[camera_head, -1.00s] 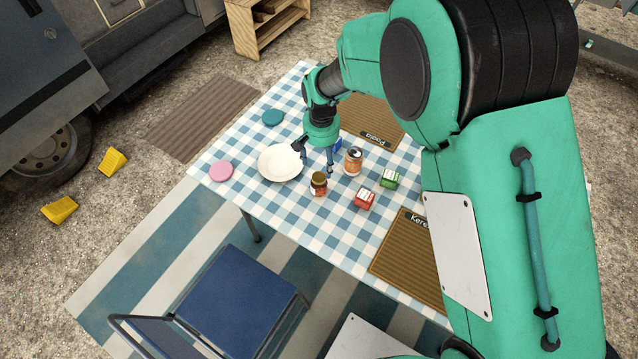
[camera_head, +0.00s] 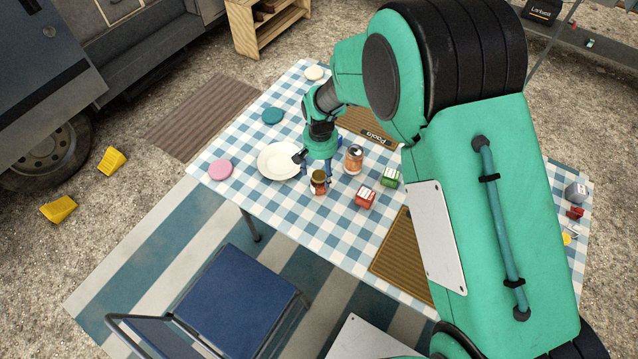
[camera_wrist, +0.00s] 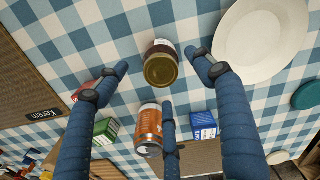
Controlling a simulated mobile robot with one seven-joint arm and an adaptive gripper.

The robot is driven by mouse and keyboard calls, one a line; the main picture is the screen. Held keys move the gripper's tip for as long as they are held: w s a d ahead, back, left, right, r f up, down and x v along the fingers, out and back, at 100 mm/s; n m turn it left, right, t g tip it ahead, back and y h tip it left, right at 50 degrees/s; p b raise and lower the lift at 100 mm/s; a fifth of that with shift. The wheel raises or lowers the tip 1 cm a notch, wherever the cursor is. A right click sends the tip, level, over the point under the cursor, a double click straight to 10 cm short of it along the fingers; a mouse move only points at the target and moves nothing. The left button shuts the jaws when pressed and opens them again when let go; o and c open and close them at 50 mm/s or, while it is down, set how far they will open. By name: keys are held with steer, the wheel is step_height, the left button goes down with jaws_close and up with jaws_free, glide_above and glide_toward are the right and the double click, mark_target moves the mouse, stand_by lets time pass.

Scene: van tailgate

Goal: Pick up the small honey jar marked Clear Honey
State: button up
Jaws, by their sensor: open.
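A small jar with a gold lid and dark amber contents (camera_head: 318,186) stands on the checked table. The wrist view shows it from above, with its lid toward me and part of a pale label (camera_wrist: 163,44); the label's words cannot be read. My gripper (camera_head: 317,173) is just above and around the jar in the head view. In the wrist view my gripper (camera_wrist: 160,70) has its blue fingers spread, with one fingertip on each side of the jar and a third below it. The jar is between the fingers, and no finger is seen closed on it.
Near the jar are an orange can (camera_head: 354,158), a red box (camera_head: 366,197), a green box (camera_head: 390,177) and a white plate (camera_head: 279,161). A blue box (camera_wrist: 203,125) shows in the wrist view. A brown placemat (camera_head: 400,262) lies toward the front.

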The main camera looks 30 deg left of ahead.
steer(key=shift+f, duration=1.1)
steer(key=shift+f, duration=0.15)
steer(key=shift+a+f+b, duration=0.15)
steer(key=shift+f+b, duration=0.4)
steer(key=shift+f, duration=0.7)
steer(key=shift+a+f+b, duration=0.1)
steer(key=shift+f+b, duration=0.4)
steer(key=shift+f, duration=0.7)
jaws_close()
steer(key=shift+r, duration=0.15)
